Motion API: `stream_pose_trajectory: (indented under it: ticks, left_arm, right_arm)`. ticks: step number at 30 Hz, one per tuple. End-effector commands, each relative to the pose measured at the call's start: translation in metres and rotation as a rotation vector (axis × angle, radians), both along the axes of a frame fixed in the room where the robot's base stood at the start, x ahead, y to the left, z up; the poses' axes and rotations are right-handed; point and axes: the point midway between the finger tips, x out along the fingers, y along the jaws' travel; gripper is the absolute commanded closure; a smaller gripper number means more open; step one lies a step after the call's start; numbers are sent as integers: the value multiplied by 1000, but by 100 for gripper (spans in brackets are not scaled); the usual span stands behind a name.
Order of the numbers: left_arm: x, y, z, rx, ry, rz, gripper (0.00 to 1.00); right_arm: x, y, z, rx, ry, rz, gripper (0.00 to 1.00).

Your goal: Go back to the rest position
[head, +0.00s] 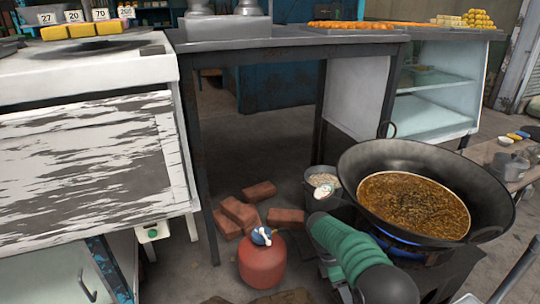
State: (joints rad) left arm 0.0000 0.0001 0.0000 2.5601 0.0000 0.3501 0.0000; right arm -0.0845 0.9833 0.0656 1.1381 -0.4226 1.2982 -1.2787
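A wide black wok (352,170) sits at the right on a burner with a blue flame (400,243). Brown, bubbling liquid (412,205) fills much of it. A green ribbed cylinder (345,242) with dark ends lies in front of the wok's left side; I cannot tell what it belongs to. I see no fingers of my left or right gripper in the head view.
A red gas cylinder (262,265) with a blue top stands on the floor by several loose bricks (240,212). A grey bucket (318,178) stands left of the wok. A peeling white counter (90,165) fills the left. A dark-legged table (290,38) spans the back.

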Motion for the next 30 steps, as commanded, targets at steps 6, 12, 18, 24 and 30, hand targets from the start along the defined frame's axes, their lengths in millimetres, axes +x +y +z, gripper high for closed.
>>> stream_pose_trajectory:
  ticks: [6, 12, 18, 24, 30]
  left_arm:
    - [0, 0, 22, 0, 0, 0, 64]
    - [0, 0, 32, 0, 0, 0, 64]
    - [0, 0, 41, 0, 0, 0, 64]
    - [1, 0, 102, 0, -1, 0, 64]
    - [1, 0, 176, 0, 0, 0, 64]
  right_arm:
    - [-70, 15, 57, 132, -309, -541, 41]
    - [-143, 22, 79, 235, -495, -1038, 41]
    - [-206, 23, 88, 311, -611, -1443, 41]
    - [-220, 23, 147, 328, -636, -1550, 41]
    - [-220, 23, 221, 327, -634, -1546, 41]
